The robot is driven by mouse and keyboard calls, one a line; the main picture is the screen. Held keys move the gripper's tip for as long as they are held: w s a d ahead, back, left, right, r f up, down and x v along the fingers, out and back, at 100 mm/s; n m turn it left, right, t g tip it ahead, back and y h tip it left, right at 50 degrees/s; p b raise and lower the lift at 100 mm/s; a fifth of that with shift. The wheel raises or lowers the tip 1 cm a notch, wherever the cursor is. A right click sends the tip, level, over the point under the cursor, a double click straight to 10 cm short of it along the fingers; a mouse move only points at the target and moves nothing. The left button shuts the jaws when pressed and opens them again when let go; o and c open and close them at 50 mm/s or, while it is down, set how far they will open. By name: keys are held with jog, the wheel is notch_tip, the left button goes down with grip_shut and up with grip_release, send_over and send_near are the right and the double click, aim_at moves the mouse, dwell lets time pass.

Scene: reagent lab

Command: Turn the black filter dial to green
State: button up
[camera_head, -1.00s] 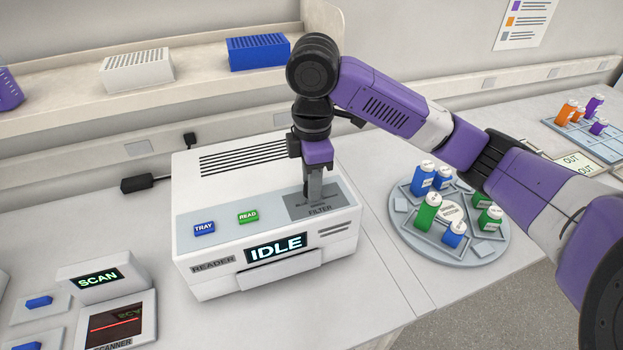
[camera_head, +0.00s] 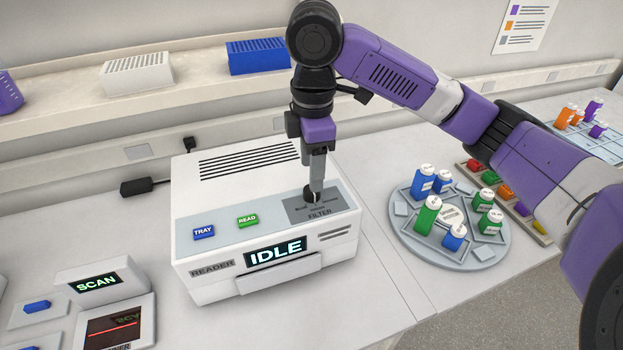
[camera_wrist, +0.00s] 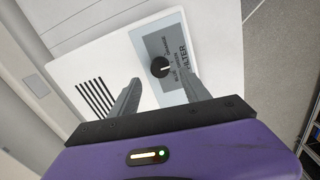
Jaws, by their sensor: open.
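The black filter dial (camera_head: 310,194) is a small round knob on a grey panel at the right of the white reader's (camera_head: 190,262) top. In the wrist view the dial (camera_wrist: 159,67) shows whole, with a white pointer line towards the panel's lettering and the word FILTER. The small colour labels are too blurred to read surely. My gripper (camera_head: 317,188) points down over the dial. In the wrist view my gripper (camera_wrist: 160,86) is open, its two fingers apart with nothing between them; the dial appears just beyond the gap, clear of both fingers.
The reader also bears a blue TRAY button (camera_head: 204,232), a green READ button (camera_head: 247,221) and an IDLE screen (camera_head: 275,252). A round carousel (camera_head: 476,255) with several bottles stands to the right. A scanner (camera_head: 120,322) is at front left.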

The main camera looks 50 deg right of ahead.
jog(key=shift+r, duration=1.35)
